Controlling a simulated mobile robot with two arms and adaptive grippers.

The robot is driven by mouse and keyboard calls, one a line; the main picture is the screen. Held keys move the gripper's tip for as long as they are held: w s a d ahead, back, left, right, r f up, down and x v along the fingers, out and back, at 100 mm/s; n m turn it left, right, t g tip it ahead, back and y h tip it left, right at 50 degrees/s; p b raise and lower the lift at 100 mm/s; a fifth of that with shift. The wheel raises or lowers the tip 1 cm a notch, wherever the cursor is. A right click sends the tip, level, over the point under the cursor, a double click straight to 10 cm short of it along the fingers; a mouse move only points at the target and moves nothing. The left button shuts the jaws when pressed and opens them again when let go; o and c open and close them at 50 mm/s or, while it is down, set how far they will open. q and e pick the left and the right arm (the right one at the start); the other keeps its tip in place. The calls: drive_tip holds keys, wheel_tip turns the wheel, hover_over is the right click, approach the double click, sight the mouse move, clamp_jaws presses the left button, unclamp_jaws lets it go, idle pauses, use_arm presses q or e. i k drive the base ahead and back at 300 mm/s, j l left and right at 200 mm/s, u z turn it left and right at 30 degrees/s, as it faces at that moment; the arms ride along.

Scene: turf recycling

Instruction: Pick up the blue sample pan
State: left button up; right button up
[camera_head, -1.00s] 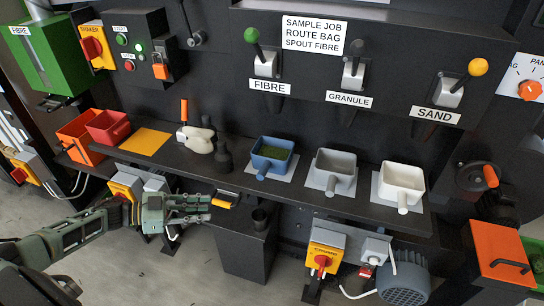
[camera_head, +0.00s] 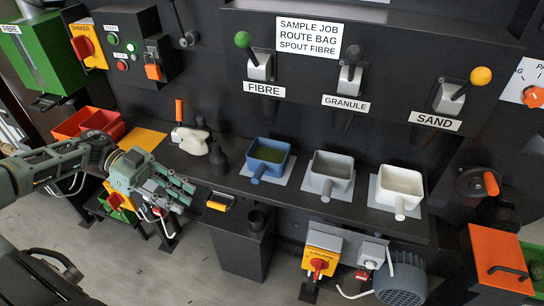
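The blue sample pan (camera_head: 277,168) stands upright on a pale mat on the black shelf, under the FIBRE lever. It holds green material, and its short handle points toward the shelf's front edge. My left gripper (camera_head: 186,186) is left of the pan, in front of the shelf's left part, well apart from it. Its fingers look spread with nothing between them. My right gripper is not in view.
A grey pan (camera_head: 328,186) and a white pan (camera_head: 400,203) stand to the right on the shelf (camera_head: 225,182).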

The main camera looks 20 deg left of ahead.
sight(265, 156)
drive_tip(key=i, duration=1.35)
